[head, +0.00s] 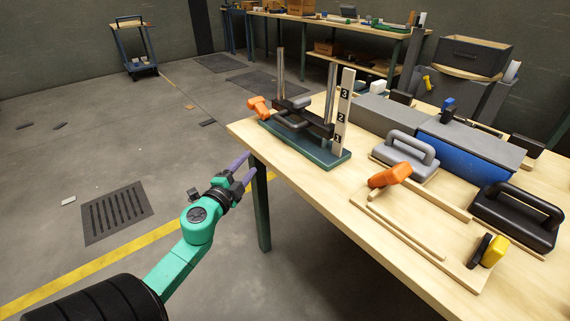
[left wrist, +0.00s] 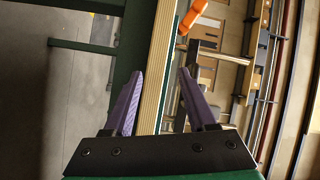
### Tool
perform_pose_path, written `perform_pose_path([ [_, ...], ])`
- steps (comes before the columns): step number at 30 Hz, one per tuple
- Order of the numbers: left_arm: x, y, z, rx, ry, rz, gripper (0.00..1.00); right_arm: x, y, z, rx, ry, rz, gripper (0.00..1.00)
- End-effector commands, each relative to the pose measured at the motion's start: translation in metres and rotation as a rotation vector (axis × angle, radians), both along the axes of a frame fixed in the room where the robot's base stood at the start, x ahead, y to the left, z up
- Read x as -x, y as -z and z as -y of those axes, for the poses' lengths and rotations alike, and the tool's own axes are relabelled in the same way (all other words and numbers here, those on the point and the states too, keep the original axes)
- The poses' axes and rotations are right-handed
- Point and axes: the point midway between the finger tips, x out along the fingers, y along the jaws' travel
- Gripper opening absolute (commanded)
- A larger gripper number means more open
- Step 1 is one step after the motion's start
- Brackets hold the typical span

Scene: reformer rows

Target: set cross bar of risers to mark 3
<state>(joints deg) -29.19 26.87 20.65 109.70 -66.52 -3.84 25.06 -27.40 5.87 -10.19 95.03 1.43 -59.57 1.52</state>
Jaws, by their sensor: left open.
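The riser stand has a dark green base (head: 315,154) and two upright metal posts on the near-left corner of the table. A dark cross bar (head: 318,129) spans the posts low down; its height against the marks is hard to tell, seemingly near 1 to 2. An orange handle (head: 259,107) sticks out at its left end. A pale scale plate (head: 344,105) with marks 1, 2 and 3 stands by the right post. My left gripper (head: 246,167) is open and empty, off the table's left edge, below and left of the stand. An orange piece (left wrist: 193,15) shows beyond the fingers in the left wrist view.
The wooden table (head: 390,235) carries a grey-handled block (head: 405,155), a black-handled block (head: 515,215), a blue box (head: 460,150), an orange-handled piece (head: 390,176) and a yellow knob (head: 494,250). The table edge lies beside my left gripper. Open floor lies to the left.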

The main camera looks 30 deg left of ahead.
Motion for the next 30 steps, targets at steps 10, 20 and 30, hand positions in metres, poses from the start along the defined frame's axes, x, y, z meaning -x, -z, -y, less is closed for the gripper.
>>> perform_pose_path([
  [10,-0.007,-0.066,0.049,-0.237,0.103,0.163,0.57,-0.006,0.012,-0.001,-0.001,0.008,-0.002,0.50],
  [20,-0.086,-0.080,0.039,-0.236,0.098,0.163,0.57,0.018,0.055,0.013,0.020,0.017,-0.012,0.50],
  [30,-0.135,-0.083,0.035,-0.233,0.099,0.159,0.57,0.019,0.059,0.013,0.020,0.016,-0.010,0.50],
])
